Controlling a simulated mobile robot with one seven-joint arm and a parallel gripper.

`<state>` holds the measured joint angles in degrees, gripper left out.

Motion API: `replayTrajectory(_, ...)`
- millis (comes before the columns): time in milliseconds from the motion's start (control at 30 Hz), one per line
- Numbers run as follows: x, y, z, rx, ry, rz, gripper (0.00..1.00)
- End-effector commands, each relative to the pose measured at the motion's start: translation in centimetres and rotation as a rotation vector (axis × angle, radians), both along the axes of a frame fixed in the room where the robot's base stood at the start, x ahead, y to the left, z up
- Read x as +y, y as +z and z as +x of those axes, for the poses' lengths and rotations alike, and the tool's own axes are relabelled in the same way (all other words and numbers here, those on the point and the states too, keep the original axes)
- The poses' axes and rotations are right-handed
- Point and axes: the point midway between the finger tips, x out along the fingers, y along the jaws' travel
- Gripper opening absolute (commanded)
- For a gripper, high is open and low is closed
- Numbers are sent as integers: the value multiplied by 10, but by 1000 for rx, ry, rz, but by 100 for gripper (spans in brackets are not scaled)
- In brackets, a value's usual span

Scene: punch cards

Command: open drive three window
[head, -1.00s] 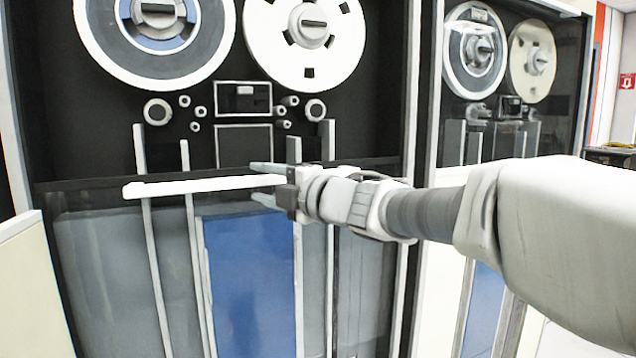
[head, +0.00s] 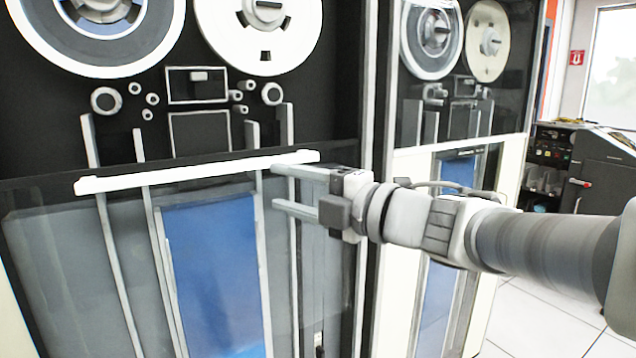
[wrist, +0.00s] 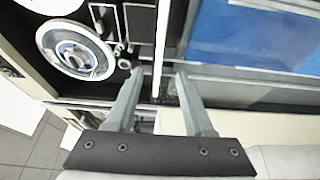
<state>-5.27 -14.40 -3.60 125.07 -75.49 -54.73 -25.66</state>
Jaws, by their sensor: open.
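The near tape drive has a clear lower window (head: 70,230) with a long white handle bar (head: 190,172) along its top edge. My gripper (head: 275,188) is open, in front of the handle's right end, its two fingers pointing left and one above the other. In the head view the upper finger lies just below the bar's right end. In the wrist view the white bar (wrist: 161,45) runs up between the lines of the two open fingers (wrist: 158,80). No contact is clear, and I cannot tell the depth gap.
Two reels (head: 258,30) sit behind the dark upper part of the drive. A second tape drive (head: 460,150) stands to the right. A dark machine (head: 590,165) is farther right. White floor tiles (head: 540,310) are open at the lower right.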

Motion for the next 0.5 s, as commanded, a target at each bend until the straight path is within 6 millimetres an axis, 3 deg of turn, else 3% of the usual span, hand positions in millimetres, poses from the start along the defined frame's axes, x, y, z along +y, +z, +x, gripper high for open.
replayTrajectory(200,-17,0,-12,1,0,0,52)
replayTrajectory(500,-18,-1,-13,1,0,0,52)
